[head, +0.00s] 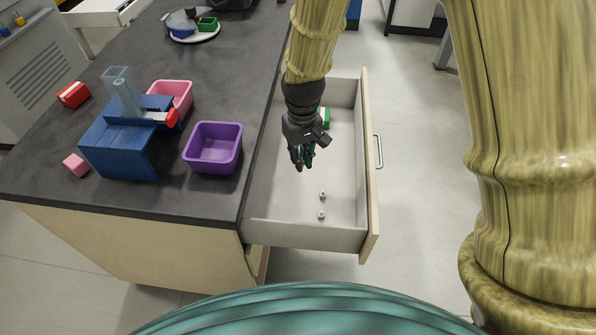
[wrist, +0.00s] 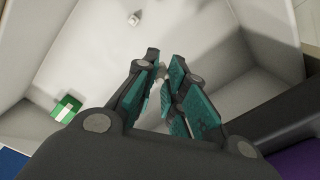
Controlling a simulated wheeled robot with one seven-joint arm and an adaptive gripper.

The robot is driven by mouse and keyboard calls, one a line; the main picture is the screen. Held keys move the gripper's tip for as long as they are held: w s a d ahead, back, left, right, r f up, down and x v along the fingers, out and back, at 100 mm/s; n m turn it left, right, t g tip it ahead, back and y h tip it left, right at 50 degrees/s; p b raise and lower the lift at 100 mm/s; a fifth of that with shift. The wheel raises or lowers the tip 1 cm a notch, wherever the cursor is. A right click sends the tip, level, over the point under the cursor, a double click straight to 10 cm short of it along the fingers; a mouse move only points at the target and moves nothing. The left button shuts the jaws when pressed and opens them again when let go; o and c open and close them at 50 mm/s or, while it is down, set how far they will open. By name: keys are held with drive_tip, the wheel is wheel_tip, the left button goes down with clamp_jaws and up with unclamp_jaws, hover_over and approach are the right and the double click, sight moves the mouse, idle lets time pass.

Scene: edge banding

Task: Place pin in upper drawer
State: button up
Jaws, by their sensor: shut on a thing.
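The upper drawer (head: 345,150) is pulled out from the dark-topped counter, its light inside open to view. Two small silver pins lie on its floor, a nearer pin (head: 321,215) and a farther pin (head: 322,195). A small pin (wrist: 134,20) also shows in the wrist view. My gripper (head: 302,165) points down over the drawer, inside its outline. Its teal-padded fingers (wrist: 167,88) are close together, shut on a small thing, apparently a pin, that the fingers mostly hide.
A green and white box (wrist: 66,108) lies in the drawer. On the counter (head: 215,80) stand a purple bin (head: 213,148), a pink bin (head: 172,97), a blue machine (head: 122,145), a red box (head: 73,95) and a pink cube (head: 76,165). The near drawer floor is mostly clear.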

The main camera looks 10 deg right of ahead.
drive_tip(key=a+f+n+b, duration=0.1)
drive_tip(key=f+b, duration=0.2)
drive_tip(key=s+a+f+b, duration=0.1)
drive_tip(key=a+f+b, duration=0.1)
drive_tip(key=f+b, duration=0.2)
drive_tip(key=s+a+f+n+b, duration=0.1)
drive_tip(key=a+f+b, duration=0.1)
drive_tip(key=f+b, duration=0.1)
drive_tip(key=shift+s+f+n+b, duration=0.2)
drive_tip(key=shift+n+b, duration=0.1)
drive_tip(key=shift+b, duration=0.4)
drive_tip(key=b, duration=0.2)
hover_over(324, 179)
drive_tip(key=shift+w+a+f, duration=0.1)
drive_tip(key=shift+f, duration=0.6)
drive_tip(key=shift+f+b, duration=0.6)
drive_tip(key=shift+f, duration=1.2)
drive_tip(key=o, duration=0.3)
drive_tip(key=shift+f, duration=0.1)
drive_tip(key=o, duration=0.4)
